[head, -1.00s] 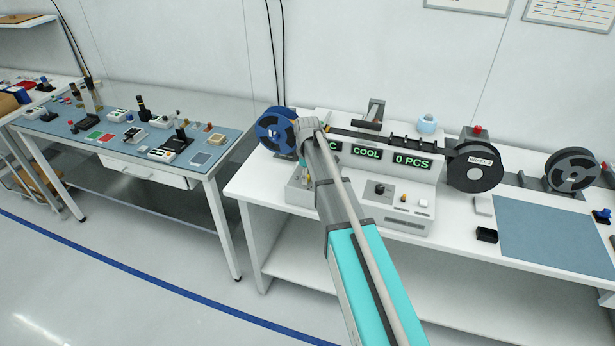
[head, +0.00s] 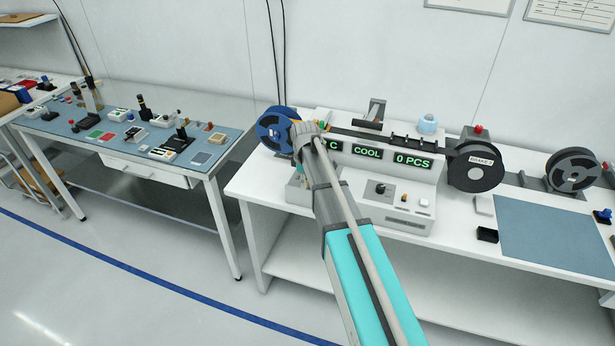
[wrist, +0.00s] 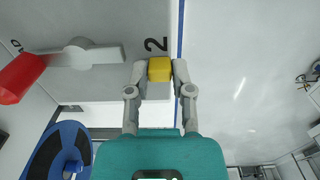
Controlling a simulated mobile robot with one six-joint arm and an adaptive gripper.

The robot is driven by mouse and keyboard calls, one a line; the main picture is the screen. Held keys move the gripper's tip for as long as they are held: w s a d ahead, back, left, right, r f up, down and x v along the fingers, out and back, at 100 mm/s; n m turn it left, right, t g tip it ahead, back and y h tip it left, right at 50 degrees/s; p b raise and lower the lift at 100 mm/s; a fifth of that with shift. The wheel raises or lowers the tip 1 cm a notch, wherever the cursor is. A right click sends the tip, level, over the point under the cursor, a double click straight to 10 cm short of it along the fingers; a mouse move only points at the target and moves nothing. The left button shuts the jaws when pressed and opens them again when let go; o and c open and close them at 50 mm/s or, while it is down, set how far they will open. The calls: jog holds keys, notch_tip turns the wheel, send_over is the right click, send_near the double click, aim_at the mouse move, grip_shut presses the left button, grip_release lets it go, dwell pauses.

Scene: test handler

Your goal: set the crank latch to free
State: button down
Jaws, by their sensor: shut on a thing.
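In the wrist view my gripper (wrist: 160,72) is shut on a small yellow block (wrist: 159,66), with one finger on each side. To its left is a pale crank arm (wrist: 105,55) with a round hub. A red handle (wrist: 20,77) is at its far left. The yellow block is close to the arm's right end; whether they are joined I cannot tell. A dark "2" is printed just above the block. In the head view my wrist covers the crank area at the left end of the white machine (head: 400,213), and the fingertips are hidden.
A blue reel (head: 272,131) is close beside my wrist. Displays (head: 367,151) reading COOL and 0 PCS stand right of it. A black reel (head: 475,167) is further right. A blue mat (head: 555,240) lies on the bench. A second table (head: 125,140) with small devices is left.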

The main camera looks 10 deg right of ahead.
jog(key=shift+s+a, duration=0.1)
jog(key=shift+s, duration=0.1)
jog(key=c, duration=0.5)
grip_release()
jog(key=shift+w, duration=0.1)
